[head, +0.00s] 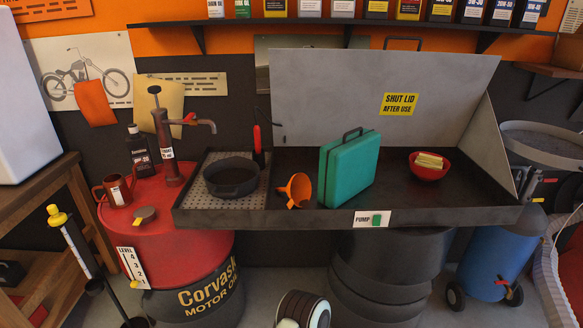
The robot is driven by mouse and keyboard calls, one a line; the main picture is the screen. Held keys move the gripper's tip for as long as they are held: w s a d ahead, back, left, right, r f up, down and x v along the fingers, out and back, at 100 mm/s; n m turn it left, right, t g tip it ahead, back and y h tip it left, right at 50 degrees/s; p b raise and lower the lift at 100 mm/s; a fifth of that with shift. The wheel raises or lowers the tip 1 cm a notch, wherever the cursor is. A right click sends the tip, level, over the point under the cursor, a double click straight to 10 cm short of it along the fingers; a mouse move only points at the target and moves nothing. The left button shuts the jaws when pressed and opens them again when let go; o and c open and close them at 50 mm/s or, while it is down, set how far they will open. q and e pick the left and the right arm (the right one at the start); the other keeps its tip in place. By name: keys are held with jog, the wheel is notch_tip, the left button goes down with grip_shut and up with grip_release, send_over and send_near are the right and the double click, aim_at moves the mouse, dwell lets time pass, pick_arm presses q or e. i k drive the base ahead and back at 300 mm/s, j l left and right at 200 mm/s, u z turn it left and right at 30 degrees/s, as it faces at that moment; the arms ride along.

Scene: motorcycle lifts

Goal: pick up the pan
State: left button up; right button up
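The pan (231,180) is dark, round and shallow, with small side handles. It sits upright on the perforated grate (200,197) at the left end of the dark wash basin (440,207). An orange funnel (297,190) lies on its side to the right of the pan, apart from it. Neither of my grippers shows in the head view.
A green case (348,172) stands right of the funnel, and a red bowl (428,171) with yellowish contents sits farther right. The raised lid (350,90) stands behind.

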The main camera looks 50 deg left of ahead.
aim_at(233, 177)
jog(key=u, duration=2.25)
jog(key=i+j+z, duration=0.2)
jog(key=l, duration=0.1)
